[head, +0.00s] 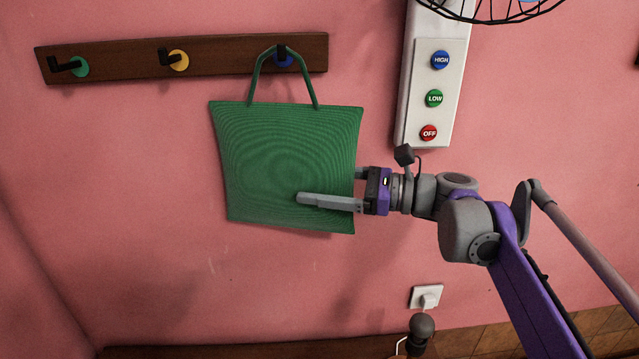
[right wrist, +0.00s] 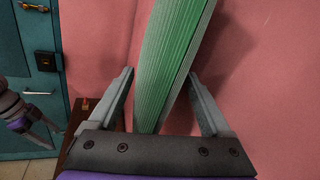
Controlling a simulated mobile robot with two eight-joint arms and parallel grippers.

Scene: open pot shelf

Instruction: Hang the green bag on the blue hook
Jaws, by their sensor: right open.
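The green bag (head: 287,165) hangs flat against the pink wall, slightly tilted. Its handle loops up over the blue hook (head: 283,58), the rightmost on the wooden rail. The handle top covers part of the hook. My right gripper (head: 328,188) is open at the bag's right edge, with one finger in front of the bag and the other mostly hidden behind it. In the right wrist view the bag (right wrist: 172,65) stands edge-on between the two spread fingers, with gaps at both sides. My left gripper does not show in the head view.
The wooden rail (head: 120,62) also bears a green hook (head: 75,67) and a yellow hook (head: 175,60), both empty. Right of the bag is a white panel (head: 450,80) with HIGH, LOW and OFF buttons. A wire basket or guard (head: 490,18) is above it. A socket (head: 426,297) sits low on the wall.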

